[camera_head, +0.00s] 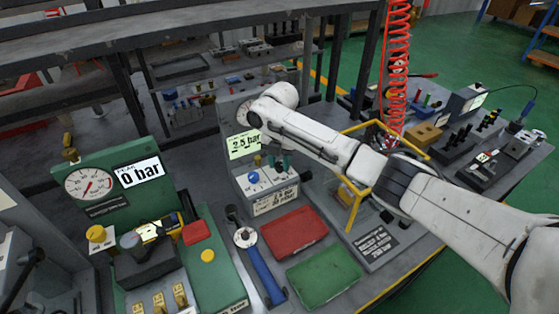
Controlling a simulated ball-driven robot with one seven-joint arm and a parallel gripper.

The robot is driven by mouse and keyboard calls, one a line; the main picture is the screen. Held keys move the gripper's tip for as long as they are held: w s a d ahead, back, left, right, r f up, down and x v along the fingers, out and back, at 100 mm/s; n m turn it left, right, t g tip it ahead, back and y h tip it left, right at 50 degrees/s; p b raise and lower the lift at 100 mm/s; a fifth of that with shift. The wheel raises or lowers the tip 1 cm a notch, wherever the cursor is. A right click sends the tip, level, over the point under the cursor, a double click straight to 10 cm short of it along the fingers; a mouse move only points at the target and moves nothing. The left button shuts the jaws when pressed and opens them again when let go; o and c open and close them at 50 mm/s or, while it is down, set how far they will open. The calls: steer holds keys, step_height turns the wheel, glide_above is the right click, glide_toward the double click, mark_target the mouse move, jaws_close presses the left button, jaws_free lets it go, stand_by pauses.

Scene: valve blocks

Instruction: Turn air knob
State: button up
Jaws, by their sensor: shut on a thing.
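The grey valve block (275,198) stands in the middle, with a lit "2.5 bar" display (244,144) behind it. A blue knob (253,177) on its top left is in clear view and untouched. My white arm comes in from the right and bends down over the block. My gripper (280,163) is mostly hidden under my arm; only dark tips show at the block's top right. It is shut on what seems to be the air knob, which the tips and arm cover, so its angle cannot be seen.
A green unit (220,280) with a round gauge (89,184) and "0 bar" display stands left. A blue-handled tool (262,268), red tray (293,232) and green tray (325,276) lie in front. A yellow frame (357,212) and a red coiled hose (397,60) are near my arm.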

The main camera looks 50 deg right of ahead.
mark_target(279, 165)
steer(key=m+p, duration=0.2)
steer(key=m, duration=0.1)
steer(key=shift+r+m, duration=0.15)
steer(key=shift+m, duration=0.25)
steer(key=shift+w+m+p, duration=0.1)
steer(key=shift+m+p, duration=0.7)
steer(key=shift+m, duration=1.1)
steer(key=o, duration=1)
steer(key=shift+o, duration=0.2)
step_height(279, 165, up, 11)
steer(key=b, duration=0.1)
steer(key=shift+f, duration=0.2)
